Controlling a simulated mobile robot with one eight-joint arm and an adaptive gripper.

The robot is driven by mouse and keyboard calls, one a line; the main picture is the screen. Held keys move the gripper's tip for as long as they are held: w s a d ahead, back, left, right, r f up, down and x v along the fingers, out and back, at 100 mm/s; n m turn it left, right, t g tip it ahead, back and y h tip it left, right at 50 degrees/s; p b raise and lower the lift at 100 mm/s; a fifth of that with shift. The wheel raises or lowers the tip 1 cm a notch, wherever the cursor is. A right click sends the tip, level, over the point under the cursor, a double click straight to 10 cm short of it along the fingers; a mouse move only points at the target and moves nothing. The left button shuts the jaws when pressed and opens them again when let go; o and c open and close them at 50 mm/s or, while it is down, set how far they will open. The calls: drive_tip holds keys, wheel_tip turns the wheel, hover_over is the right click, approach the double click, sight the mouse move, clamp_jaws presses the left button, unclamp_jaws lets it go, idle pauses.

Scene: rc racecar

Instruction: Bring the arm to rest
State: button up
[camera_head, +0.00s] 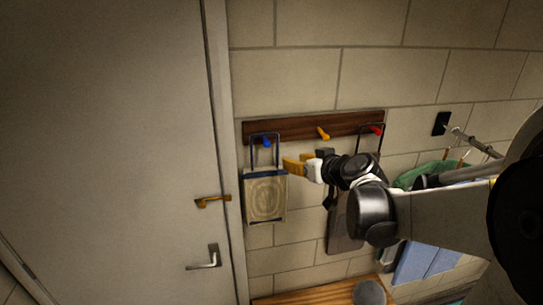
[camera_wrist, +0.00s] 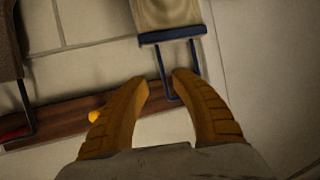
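My gripper (camera_head: 288,165) points left in the head view, close to the upper right of a tan bag (camera_head: 265,197) with a dark handle. The bag hangs by this handle at the blue peg (camera_head: 266,141). In the wrist view my two yellow-orange fingers (camera_wrist: 161,76) stand apart with a clear gap and hold nothing. The bag's handle (camera_wrist: 165,85) shows in and behind this gap; I cannot tell whether a finger touches it. My arm reaches in from the right of the head view.
A dark wooden rack (camera_head: 295,128) with a yellow peg (camera_head: 323,133) and a red peg (camera_head: 376,130) is on the brick wall. A dark item (camera_head: 343,230) hangs behind my arm. A door (camera_head: 110,150) is at left. A wooden surface (camera_head: 320,294) lies below.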

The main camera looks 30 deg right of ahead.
drive_tip(key=s+a+f+g+y+b, duration=0.15)
drive_tip(key=s+a+f+b, duration=0.25)
drive_tip(key=a+f+b, duration=0.45)
drive_tip(key=s+a+f+g+b, duration=0.25)
drive_tip(key=a+f+b, duration=0.25)
drive_tip(key=f+b, duration=0.55)
drive_tip(key=s+a+f+g+b, duration=0.1)
drive_tip(key=s+a+f+b, duration=0.1)
drive_tip(key=s+f+b, duration=0.2)
drive_tip(key=s+a+f+h+b, duration=0.1)
drive_tip(key=s+f+b, duration=0.3)
drive_tip(key=f+b, duration=0.3)
drive_tip(key=s+a+f+g+b, duration=0.1)
drive_tip(key=s+f+b, duration=0.4)
drive_tip(key=f, duration=0.7)
drive_tip(key=shift+a+f+n+g+b, duration=0.3)
drive_tip(key=shift+a+b, duration=0.3)
drive_tip(key=shift+a, duration=0.25)
drive_tip(key=shift+w+h, duration=0.1)
drive_tip(key=shift+h, duration=0.15)
